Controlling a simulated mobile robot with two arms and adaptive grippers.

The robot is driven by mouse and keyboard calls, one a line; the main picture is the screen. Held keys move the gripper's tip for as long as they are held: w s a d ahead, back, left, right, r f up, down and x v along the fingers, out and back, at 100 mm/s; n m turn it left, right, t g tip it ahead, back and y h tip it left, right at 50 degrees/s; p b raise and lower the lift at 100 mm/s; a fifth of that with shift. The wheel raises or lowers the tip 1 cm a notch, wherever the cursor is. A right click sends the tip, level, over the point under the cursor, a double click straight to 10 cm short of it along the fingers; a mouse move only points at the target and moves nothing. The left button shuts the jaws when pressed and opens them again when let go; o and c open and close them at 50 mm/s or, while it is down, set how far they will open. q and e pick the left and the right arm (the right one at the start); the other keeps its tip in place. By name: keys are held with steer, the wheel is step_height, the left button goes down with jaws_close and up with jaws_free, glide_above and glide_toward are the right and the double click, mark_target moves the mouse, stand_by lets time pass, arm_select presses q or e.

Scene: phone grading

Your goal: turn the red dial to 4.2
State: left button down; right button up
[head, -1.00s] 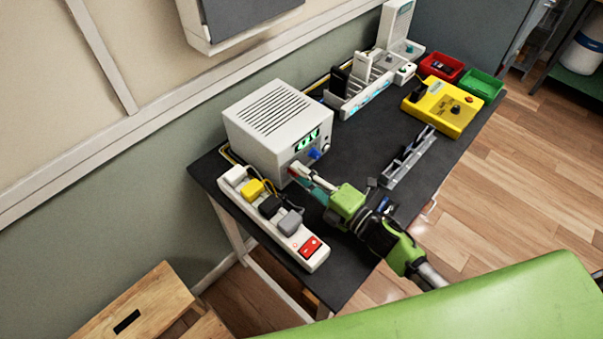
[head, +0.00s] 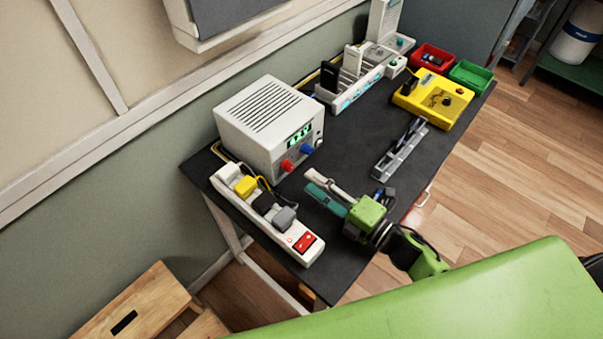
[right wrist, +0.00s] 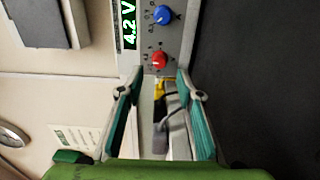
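The red dial (head: 286,165) is on the front of the white power supply box (head: 262,125), left of a blue dial (head: 306,149). The right wrist view shows the red dial (right wrist: 159,60) below the blue dial (right wrist: 162,15), beside a green display (right wrist: 129,22) that reads 4.2 V. My right gripper (head: 317,191) is open and empty, apart from the box and in front of the dials. In the right wrist view its two fingers (right wrist: 160,92) are spread, with the red dial beyond and between them. My left gripper is not in view.
A white power strip (head: 265,220) with plugs and a red switch lies at the near left table edge. A grey rail (head: 400,155), a yellow box (head: 432,100), and red (head: 433,58) and green (head: 471,75) trays are farther back. The dark tabletop between is clear.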

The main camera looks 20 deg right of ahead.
steer(key=v, duration=0.5)
stand_by(0.6)
